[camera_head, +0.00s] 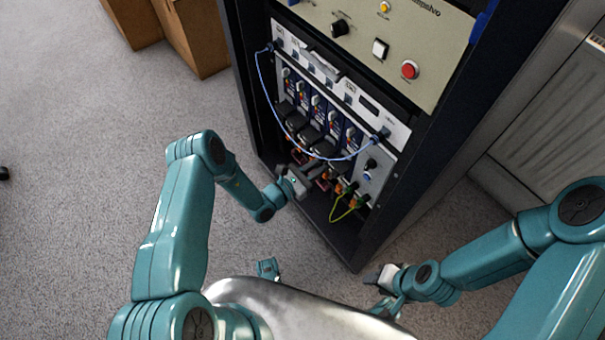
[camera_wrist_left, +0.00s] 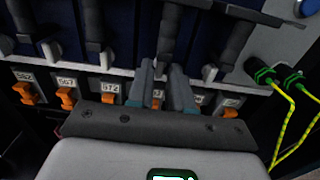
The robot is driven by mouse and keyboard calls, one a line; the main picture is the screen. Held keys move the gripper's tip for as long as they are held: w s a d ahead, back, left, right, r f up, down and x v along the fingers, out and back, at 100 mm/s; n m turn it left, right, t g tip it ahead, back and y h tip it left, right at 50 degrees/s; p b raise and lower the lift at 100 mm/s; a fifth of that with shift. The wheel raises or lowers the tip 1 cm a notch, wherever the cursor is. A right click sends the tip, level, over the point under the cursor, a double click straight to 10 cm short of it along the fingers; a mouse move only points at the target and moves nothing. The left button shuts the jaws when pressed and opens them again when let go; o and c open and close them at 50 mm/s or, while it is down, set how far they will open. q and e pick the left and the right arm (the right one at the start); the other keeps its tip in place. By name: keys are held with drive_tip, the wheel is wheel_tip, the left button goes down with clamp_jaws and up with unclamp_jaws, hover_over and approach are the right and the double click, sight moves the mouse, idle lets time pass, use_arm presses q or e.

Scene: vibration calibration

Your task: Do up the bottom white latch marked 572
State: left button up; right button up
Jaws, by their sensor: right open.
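In the left wrist view, the white label reading 572 (camera_wrist_left: 110,88) sits on a dark strip. A small white latch piece (camera_wrist_left: 106,58) is above it, at the foot of a dark handle. An orange tab is partly visible below, cut off by my gripper body. My left gripper (camera_wrist_left: 164,68) is open, its fingers apart and pointing at the row just right of that label. Another white piece shows between the fingertips; contact cannot be told. In the head view my left gripper (camera_head: 309,172) is at the rack's lower front. My right gripper (camera_head: 372,278) is open and away from the rack.
The dark rack (camera_head: 352,248) holds upright modules. A blue cable (camera_head: 268,92) hangs across its front. Green-yellow cables (camera_wrist_left: 290,118) plug in right of the latch row. A control panel (camera_head: 355,45) with knobs and a red button is above. Cardboard boxes (camera_head: 200,38) stand at the back left.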

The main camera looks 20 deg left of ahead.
use_arm(q)
drive_tip(key=p+v, duration=0.3)
drive_tip(key=v, duration=1.2)
drive_tip(key=shift+s+a, duration=0.2)
drive_tip(key=shift+s, duration=0.1)
